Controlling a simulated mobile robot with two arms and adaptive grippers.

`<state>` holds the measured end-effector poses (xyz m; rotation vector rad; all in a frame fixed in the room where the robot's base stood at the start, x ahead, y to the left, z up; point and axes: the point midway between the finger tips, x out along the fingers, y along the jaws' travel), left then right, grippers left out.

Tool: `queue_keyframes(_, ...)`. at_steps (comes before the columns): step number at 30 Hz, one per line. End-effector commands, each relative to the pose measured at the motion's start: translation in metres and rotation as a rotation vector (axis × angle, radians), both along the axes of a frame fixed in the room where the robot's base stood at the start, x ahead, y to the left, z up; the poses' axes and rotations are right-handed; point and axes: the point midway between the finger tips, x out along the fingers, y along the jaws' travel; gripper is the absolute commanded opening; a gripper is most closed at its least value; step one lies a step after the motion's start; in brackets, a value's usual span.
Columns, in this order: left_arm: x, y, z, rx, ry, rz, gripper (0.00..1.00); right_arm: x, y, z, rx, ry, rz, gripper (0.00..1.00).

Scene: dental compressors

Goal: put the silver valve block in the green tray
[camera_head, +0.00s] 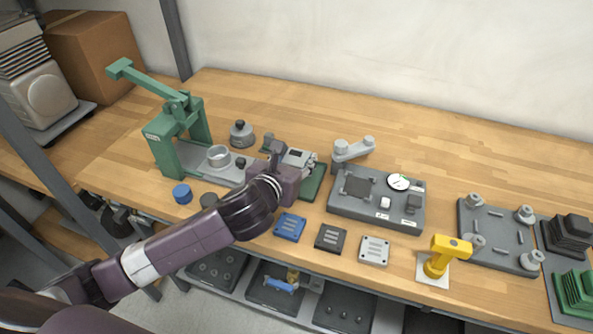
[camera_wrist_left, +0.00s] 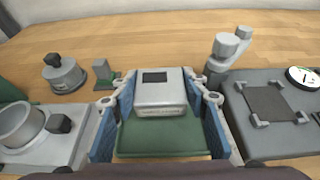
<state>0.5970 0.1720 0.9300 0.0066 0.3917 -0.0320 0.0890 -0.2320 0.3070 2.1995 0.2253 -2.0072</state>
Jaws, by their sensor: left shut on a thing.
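The silver valve block (camera_head: 299,157) is a pale grey box with a dark rectangle on top. It shows in the left wrist view (camera_wrist_left: 161,97) between the blue-padded fingers. My left gripper (camera_head: 293,162) is shut on it. The green tray (camera_head: 316,183) lies on the bench under the gripper, partly hidden by it. In the left wrist view the tray (camera_wrist_left: 160,142) fills the space between the fingers, below the block in the picture. I cannot tell whether the block touches the tray floor. My right gripper is not in view.
A green press (camera_head: 170,150) with a grey base stands left of the tray. A grey gauge fixture (camera_head: 375,210) stands close on the right. Blue, black and white plates (camera_head: 290,227) lie in front. A yellow tool (camera_head: 440,255) stands farther right. The bench behind is mostly clear.

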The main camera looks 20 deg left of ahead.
Motion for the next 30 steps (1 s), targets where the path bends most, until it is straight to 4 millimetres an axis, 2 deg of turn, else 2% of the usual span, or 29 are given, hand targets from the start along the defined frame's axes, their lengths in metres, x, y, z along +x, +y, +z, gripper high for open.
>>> queue_keyframes(7,-0.001,0.0,-0.037,0.0,0.003,0.001,0.11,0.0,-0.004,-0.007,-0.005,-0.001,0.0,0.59)
queue_keyframes(18,0.0,0.0,-0.041,0.001,0.001,0.0,0.11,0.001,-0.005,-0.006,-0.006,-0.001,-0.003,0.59)
queue_keyframes(19,0.0,0.0,-0.042,0.001,0.002,0.001,0.44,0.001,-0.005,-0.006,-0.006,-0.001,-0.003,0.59)
queue_keyframes(23,0.0,0.0,-0.042,0.001,0.002,0.0,0.58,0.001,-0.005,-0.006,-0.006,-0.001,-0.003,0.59)
queue_keyframes(30,0.0,0.0,-0.041,0.001,0.002,0.0,0.59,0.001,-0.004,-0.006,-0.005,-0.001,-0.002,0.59)
